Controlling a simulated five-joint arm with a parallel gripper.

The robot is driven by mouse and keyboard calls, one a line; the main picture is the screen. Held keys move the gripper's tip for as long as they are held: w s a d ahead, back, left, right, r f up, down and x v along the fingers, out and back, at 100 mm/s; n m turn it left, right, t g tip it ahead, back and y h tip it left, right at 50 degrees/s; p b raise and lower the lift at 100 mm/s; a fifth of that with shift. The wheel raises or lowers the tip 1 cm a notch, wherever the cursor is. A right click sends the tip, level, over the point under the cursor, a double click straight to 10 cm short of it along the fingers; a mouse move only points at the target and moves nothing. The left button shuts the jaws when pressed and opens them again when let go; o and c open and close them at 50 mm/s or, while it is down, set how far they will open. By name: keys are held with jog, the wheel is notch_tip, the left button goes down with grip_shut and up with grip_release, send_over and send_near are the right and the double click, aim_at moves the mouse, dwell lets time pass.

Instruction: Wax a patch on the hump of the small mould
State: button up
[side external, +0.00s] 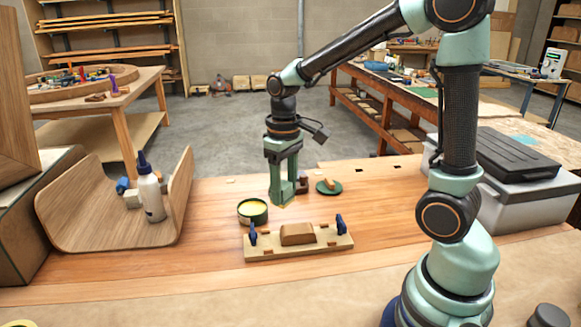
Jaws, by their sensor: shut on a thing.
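The small mould (327,243) is a pale wooden board on the bench with a brown rounded hump (297,234) in its middle. A blue clamp stands at its left end (252,235) and another at its right end (341,224). An open green tin of yellow wax (253,211) stands just behind the mould's left end. My gripper (284,197) points down behind the hump and to the right of the tin, apart from both. It is shut on a small yellowish piece (284,206), mostly hidden by the fingers; I cannot tell exactly what it is.
A green disc (329,187) with a brown piece on it lies behind the mould. A small dark red block (303,183) is partly hidden by my gripper. A bent wooden shell (80,215) holding a glue bottle (151,192) stands left. A grey case (520,195) stands right.

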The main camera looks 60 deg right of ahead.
jog(key=w+d+f, duration=0.2)
jog(key=d+f, duration=0.1)
jog(key=d, duration=0.5)
jog(key=shift+s+a+f, duration=0.15)
jog(key=shift+f, duration=1.65)
jog(key=shift+s+a+f, duration=0.15)
jog(key=shift+f, duration=1.65)
jog(key=shift+s+a+f, duration=0.1)
jog(key=shift+a+f, duration=0.05)
jog(key=shift+f, duration=0.2)
jog(key=shift+s+a, duration=1.85)
jog(key=shift+a, duration=0.05)
jog(key=shift+w+d, duration=1.9)
jog(key=shift+d, duration=0.3)
jog(key=shift+s+a, duration=2.15)
jog(key=shift+a, duration=0.15)
jog(key=shift+w+d, duration=1.95)
jog(key=shift+d, duration=0.05)
jog(key=shift+w+d+r, duration=0.15)
jog(key=shift+r, duration=0.45)
jog(key=shift+w+d+r, duration=0.1)
jog(key=shift+r, duration=3.35)
